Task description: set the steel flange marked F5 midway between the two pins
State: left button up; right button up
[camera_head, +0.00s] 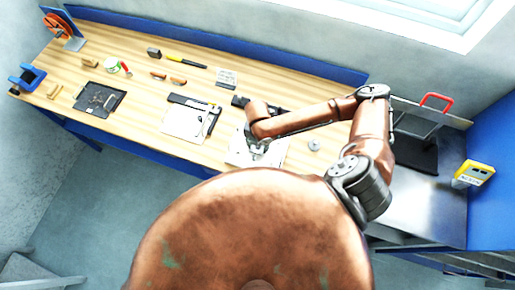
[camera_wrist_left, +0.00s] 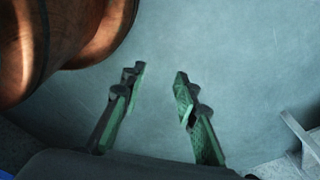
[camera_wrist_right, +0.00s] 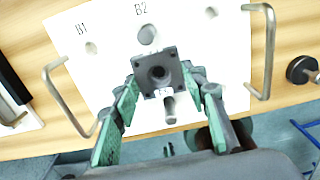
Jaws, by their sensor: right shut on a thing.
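The steel flange (camera_wrist_right: 158,72) is a square dark-grey plate with a central hole; a small label on its near edge is hard to read. My right gripper (camera_wrist_right: 160,84) is shut on it, one green-padded finger at each side, over a white board (camera_wrist_right: 215,60). One grey pin (camera_wrist_right: 147,35) stands beyond the flange beside the mark B2, and another pin (camera_wrist_right: 169,106) shows on the near side. I cannot tell whether the flange touches the board. In the head view my right gripper (camera_head: 258,150) is small over the board. My left gripper (camera_wrist_left: 160,76) is open and empty above the floor.
Another white board (camera_head: 184,122), a black tray (camera_head: 99,99) and tools lie along the wooden bench to the left.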

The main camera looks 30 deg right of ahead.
aim_at(258, 149)
jog(key=shift+f, duration=0.15)
jog(key=shift+s, duration=0.1)
jog(key=o, duration=1.5)
jog(key=shift+c, duration=0.2)
pick_arm(q)
jog(key=shift+s+f, duration=0.25)
jog(key=shift+s, duration=0.45)
pick_arm(e)
jog(key=shift+f, duration=0.1)
pick_arm(q)
jog(key=shift+w+f, duration=0.15)
jog(key=shift+f, duration=0.15)
pick_arm(e)
notch_tip(258, 149, up, 12)
jog(key=shift+r, duration=0.2)
